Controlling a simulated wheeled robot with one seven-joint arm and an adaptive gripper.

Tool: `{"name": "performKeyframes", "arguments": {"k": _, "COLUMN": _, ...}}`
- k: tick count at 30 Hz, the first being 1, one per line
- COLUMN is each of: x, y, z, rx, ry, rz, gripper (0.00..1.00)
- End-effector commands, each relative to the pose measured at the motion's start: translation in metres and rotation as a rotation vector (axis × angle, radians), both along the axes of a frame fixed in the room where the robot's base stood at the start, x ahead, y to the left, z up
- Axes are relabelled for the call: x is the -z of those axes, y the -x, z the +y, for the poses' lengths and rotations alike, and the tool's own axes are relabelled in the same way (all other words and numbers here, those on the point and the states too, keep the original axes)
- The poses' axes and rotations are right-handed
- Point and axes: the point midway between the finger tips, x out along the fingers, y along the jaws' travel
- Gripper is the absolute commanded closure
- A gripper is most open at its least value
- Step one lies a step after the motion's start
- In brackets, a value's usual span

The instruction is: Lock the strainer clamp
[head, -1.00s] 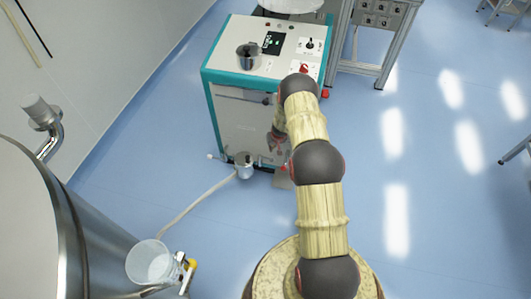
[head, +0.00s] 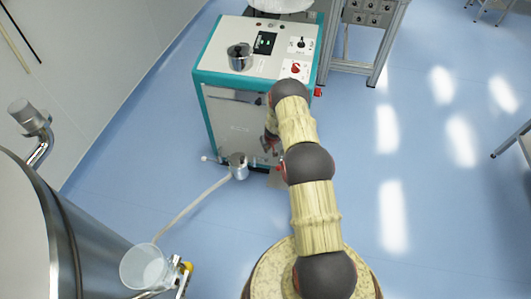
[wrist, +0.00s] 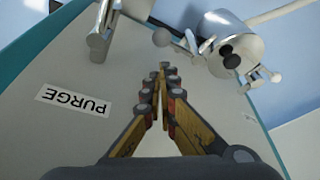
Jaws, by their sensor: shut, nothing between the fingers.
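The strainer (head: 238,166) is a small metal cylinder low on the front of the teal-and-white machine, with a hose running from it. In the wrist view, the strainer (wrist: 232,42) is at the upper right, with dark knobs and pale ball-ended levers around it. Which of these parts is the clamp, and whether it is locked, I cannot tell. My gripper (wrist: 164,72) is shut and empty, its fingertips pointing up the picture, left of and apart from the strainer. In the head view, my gripper (head: 268,146) is partly hidden by my arm near the machine's front.
A metal pipe fitting (wrist: 102,30) and a PURGE label (wrist: 74,102) are on the panel left of my fingers. A pot (head: 240,58) stands on the machine top. The hose (head: 190,208) runs to a clear bucket (head: 146,268) beside a steel tank. Blue floor is open to the right.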

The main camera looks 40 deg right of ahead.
Motion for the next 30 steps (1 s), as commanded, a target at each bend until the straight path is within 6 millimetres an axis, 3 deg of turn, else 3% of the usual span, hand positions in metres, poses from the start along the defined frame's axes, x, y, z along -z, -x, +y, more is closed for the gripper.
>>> {"name": "performKeyframes", "arguments": {"k": 16, "x": 0.055, "y": -0.019, "z": -0.006, "rx": 0.0, "ry": -0.001, "rz": -0.001, "gripper": 1.0}}
{"name": "performKeyframes", "arguments": {"k": 30, "x": 0.065, "y": -0.023, "z": -0.007, "rx": 0.0, "ry": 0.0, "rz": -0.001, "gripper": 1.0}}
